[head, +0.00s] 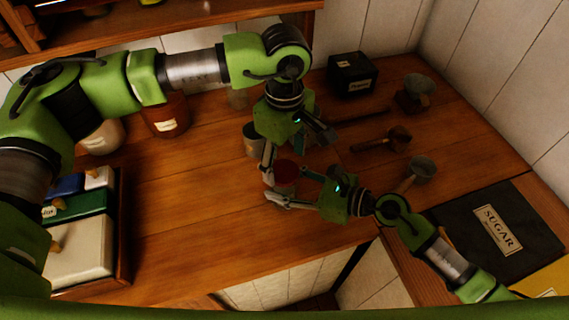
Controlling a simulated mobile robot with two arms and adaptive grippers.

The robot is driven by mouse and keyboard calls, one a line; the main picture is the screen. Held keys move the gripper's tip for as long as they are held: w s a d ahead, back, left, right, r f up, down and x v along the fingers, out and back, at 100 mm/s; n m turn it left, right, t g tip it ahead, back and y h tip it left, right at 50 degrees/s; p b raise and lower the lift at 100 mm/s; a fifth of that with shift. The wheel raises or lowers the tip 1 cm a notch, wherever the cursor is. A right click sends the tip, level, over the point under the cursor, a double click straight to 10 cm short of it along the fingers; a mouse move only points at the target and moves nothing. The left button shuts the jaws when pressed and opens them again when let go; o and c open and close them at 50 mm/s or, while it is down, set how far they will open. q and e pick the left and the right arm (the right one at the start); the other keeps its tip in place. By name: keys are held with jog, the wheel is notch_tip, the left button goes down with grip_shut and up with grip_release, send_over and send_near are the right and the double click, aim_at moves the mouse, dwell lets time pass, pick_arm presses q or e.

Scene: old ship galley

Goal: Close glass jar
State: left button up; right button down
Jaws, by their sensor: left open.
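A small jar (286,187) with a reddish-brown top (284,168) stands on the wooden counter near its front edge. Whether the top is a loose lid, a seated lid or the jar's contents, I cannot tell. My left gripper (298,160) points down over the jar from behind. It is open, with one finger left of the top and the other to the upper right. My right gripper (288,184) reaches in from the right at jar height. Its fingers lie on the front and back right sides of the jar, but whether they press on it is unclear.
A metal cup (251,140) stands close behind the jar. Wooden-handled scoops (383,140), a black box (352,75) and a grinder (414,92) are at right. A dark SUGAR box (500,229) is front right, a tray (123,232) at left. The counter's middle left is clear.

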pick_arm(q)
notch_tip(320, 180, up, 2)
jog(key=shift+r, duration=0.1)
jog(key=shift+c, duration=0.5)
jog(key=n, duration=0.3)
jog(key=shift+r, duration=0.3)
jog(key=n, duration=0.2)
jog(key=r+n, duration=0.1)
jog(key=n, duration=0.5)
jog(key=shift+r, duration=0.35)
jog(key=n, duration=0.2)
jog(key=r+n, duration=0.1)
jog(key=n, duration=0.2)
